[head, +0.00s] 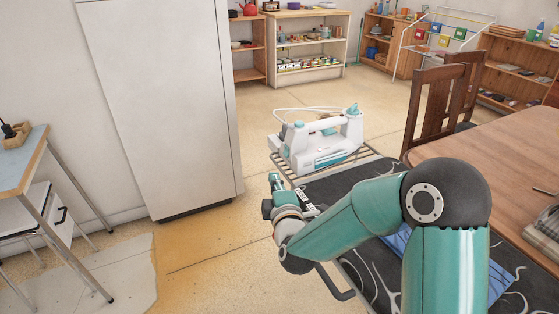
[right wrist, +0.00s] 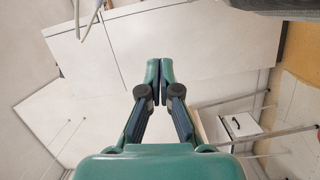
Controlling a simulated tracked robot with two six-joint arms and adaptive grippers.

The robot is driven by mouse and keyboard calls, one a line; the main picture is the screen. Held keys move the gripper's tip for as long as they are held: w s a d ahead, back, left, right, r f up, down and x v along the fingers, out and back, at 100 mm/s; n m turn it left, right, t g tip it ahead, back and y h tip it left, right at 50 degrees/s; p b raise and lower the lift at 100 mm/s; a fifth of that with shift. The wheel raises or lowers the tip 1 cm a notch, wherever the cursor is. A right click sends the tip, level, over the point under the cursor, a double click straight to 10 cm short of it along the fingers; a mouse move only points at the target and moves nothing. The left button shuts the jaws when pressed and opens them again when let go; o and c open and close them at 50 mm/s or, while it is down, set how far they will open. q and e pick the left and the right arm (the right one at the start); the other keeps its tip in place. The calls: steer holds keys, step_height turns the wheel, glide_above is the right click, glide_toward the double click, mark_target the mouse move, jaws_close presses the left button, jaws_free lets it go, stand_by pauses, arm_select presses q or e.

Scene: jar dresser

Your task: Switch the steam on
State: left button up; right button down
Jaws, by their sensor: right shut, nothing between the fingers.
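A white and teal steam iron station (head: 318,152) sits on the wire rest at the far end of the ironing board (head: 325,190). The iron lies on top of its base, with a pale hose looping behind it. I cannot make out a steam switch at this size. My right gripper (head: 274,180) is beside the board, just in front of and left of the station, apart from it. In the right wrist view its fingertips (right wrist: 160,68) meet with nothing between them. My left gripper is not in view.
A wooden table (head: 500,135) with chairs (head: 436,105) stands at right. A tall white cabinet (head: 165,100) and a blue-topped desk (head: 22,155) are at left. A blue cloth (head: 398,240) lies on the board, partly behind my arm. The floor between cabinet and board is clear.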

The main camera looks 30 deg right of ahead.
mark_target(286, 151)
steer(key=w+d+f+p, duration=0.1)
steer(key=w+d, duration=0.6)
steer(key=w, duration=0.2)
steer(key=shift+w+p, duration=0.15)
steer(key=shift+p, duration=0.15)
steer(key=shift+a, duration=0.1)
